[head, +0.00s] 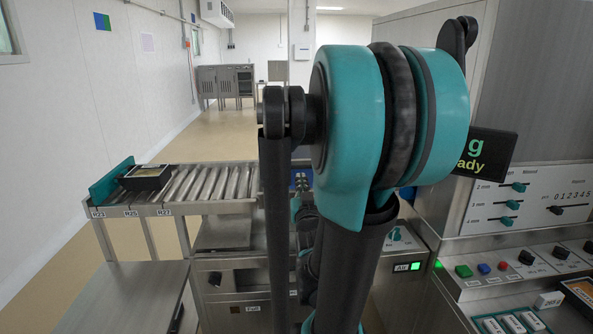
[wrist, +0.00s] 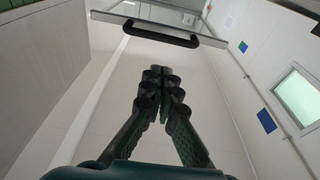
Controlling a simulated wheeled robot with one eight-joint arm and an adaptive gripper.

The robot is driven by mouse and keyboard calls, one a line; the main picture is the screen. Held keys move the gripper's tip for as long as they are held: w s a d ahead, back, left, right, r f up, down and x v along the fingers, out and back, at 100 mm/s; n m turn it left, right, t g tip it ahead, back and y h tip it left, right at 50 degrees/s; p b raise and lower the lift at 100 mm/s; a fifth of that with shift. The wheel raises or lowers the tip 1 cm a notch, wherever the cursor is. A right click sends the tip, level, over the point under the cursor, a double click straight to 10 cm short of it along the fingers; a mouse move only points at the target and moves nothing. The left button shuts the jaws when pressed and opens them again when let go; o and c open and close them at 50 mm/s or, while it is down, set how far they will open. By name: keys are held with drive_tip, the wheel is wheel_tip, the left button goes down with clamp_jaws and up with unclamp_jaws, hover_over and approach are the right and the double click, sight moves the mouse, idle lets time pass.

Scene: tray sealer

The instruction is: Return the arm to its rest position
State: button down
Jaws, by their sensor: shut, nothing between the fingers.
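My gripper (wrist: 166,72) shows in the wrist view, with its dark fingers brought together at the tips and nothing between them. Beyond the fingertips are a pale wall and a clear panel with a black handle (wrist: 152,33); the fingers look apart from the handle. In the head view my teal and black arm (head: 345,130) is folded upright close to the camera. It covers the middle of the picture, and I cannot make out the fingertips there.
A roller conveyor (head: 205,185) with a dark tray (head: 146,177) at its left end stands behind a steel bench. The control panel (head: 530,205) with sliders and buttons is close on the right, beside a partly hidden display (head: 490,150). Open floor (head: 215,128) lies beyond the conveyor.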

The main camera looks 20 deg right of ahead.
drive_tip(key=s+a+f+n+g+y, duration=0.1)
drive_tip(key=s+a+f+g+y, duration=0.2)
drive_tip(key=f, duration=0.5)
drive_tip(key=a+f+n+g+y, duration=0.1)
drive_tip(key=a+f+g, duration=0.35)
drive_tip(key=f, duration=0.35)
drive_tip(key=s+a+f+n+g+y, duration=0.1)
drive_tip(key=s+a+f+g, duration=0.4)
drive_tip(key=s, duration=0.7)
wheel_tip(320, 180, down, 3)
drive_tip(key=g, duration=0.2)
drive_tip(key=shift+g+y, duration=0.3)
drive_tip(key=shift+g, duration=0.05)
drive_tip(key=shift+d+f, duration=0.1)
drive_tip(key=shift+d, duration=0.05)
